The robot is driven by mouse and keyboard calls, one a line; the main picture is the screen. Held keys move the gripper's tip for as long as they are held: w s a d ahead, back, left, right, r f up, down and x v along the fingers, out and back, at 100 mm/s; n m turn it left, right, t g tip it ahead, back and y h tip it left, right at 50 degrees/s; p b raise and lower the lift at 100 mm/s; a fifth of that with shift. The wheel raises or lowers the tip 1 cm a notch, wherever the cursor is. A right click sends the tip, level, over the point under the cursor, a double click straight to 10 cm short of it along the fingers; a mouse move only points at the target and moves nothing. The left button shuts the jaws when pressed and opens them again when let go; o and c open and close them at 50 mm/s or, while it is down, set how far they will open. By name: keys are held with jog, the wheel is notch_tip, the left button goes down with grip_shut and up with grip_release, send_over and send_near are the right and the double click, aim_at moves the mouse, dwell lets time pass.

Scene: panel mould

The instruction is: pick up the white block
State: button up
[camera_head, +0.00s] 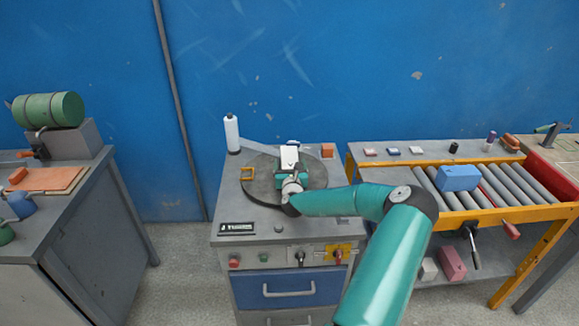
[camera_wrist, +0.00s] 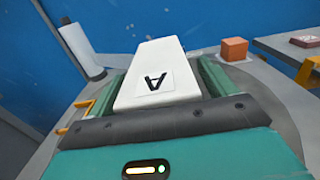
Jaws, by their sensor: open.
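The white block (camera_head: 289,155) stands at the round grey plate (camera_head: 258,195) on top of the cabinet. In the wrist view the white block (camera_wrist: 158,72) is large and central, with a black letter A on a pale label on the side facing me. My gripper (camera_head: 289,168) is over the plate, right at the block. In the wrist view the green fingers of my gripper (camera_wrist: 160,82) are open, one on each side of the block. I cannot tell whether they touch it. The block's lower part is hidden by my gripper's body.
A small orange cube (camera_head: 327,150) sits right of the plate. A yellow bracket (camera_head: 247,173) lies on the plate's left. A white bottle (camera_head: 232,134) stands at the back left corner. A roller conveyor (camera_head: 505,183) with a blue block (camera_head: 458,178) is at the right.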

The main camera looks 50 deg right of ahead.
jog(key=shift+w+d, duration=0.15)
jog(key=c, duration=1.4)
jog(key=shift+r, duration=0.1)
jog(key=shift+c, duration=0.6)
jog(key=shift+r, duration=0.1)
